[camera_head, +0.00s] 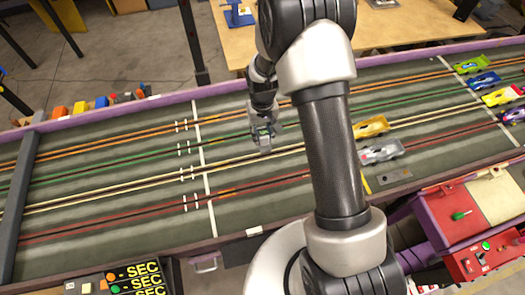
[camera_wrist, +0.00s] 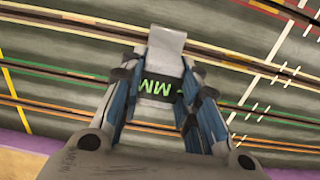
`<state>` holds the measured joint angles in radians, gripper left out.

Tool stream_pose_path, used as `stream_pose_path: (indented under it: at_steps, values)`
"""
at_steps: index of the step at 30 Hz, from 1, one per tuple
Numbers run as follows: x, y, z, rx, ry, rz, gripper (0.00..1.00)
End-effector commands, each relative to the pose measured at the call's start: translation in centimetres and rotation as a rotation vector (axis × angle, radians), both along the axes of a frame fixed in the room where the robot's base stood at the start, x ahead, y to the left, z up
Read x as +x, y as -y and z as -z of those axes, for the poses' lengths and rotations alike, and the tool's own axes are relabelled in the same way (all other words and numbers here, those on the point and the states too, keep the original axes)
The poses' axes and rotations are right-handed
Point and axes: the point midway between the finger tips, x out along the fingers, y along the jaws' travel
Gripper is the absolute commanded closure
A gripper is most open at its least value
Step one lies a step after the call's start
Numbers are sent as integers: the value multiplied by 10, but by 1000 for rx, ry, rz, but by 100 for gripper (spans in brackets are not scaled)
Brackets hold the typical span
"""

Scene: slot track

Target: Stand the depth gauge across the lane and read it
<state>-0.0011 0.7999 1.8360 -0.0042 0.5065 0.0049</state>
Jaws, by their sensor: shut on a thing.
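My gripper (camera_head: 264,128) is shut on the depth gauge, above the slot track. In the head view the depth gauge (camera_head: 264,145) is a small grey piece below the fingers. In the wrist view the gauge's pale metal plate (camera_wrist: 166,40) sticks out past the fingertips (camera_wrist: 160,85). Its dark display, with green MM lettering, sits between the fingers; no digits are readable. From above, the gauge overlaps the green lane (camera_wrist: 60,72) and reaches the cream lane (camera_wrist: 110,35). I cannot tell whether it touches the track.
A white line (camera_head: 205,170) with short white dashes crosses the lanes left of my gripper. Yellow (camera_head: 371,127) and silver (camera_head: 380,151) cars stand to the right, with several more at the far right. A grey beam (camera_head: 20,195) spans the track at left.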

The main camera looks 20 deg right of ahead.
Motion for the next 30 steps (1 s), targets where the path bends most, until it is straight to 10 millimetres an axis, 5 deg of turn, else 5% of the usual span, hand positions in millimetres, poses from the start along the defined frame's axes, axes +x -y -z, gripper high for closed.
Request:
stream_pose_path:
  at_steps: [6,20,30]
  values:
    - [0,0,48,0,-1,0,98]
    - [0,0,97,0,0,0,98]
    - [0,0,101,0,2,0,98]
